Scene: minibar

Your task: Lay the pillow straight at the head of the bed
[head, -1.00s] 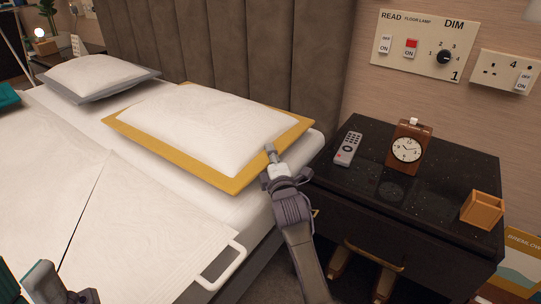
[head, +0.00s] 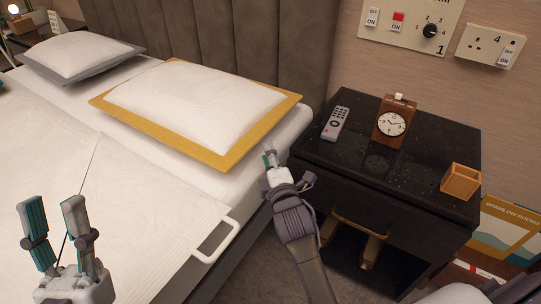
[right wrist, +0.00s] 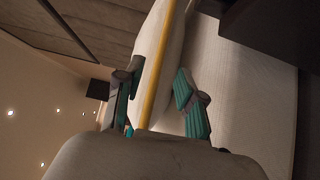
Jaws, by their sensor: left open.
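The white pillow with a yellow border (head: 195,110) lies flat on the near side of the bed (head: 150,205), its long side running roughly along the headboard. A second white pillow with a grey border (head: 78,57) lies farther left. My right gripper (head: 268,150) is beside the yellow-bordered pillow's right corner, over the bed's edge, seemingly just clear of it. In the right wrist view its fingers (right wrist: 158,98) stand apart, with the yellow border and white pillow (right wrist: 170,75) showing between them. My left gripper (head: 48,208) is open and empty over the bed at lower left.
The padded headboard (head: 285,50) rises behind the pillows. A black nightstand (head: 400,165) stands right of the bed with a remote (head: 336,123), a clock (head: 393,122) and a wooden box (head: 460,182). A white handle-like loop (head: 221,241) sits at the bed's side.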

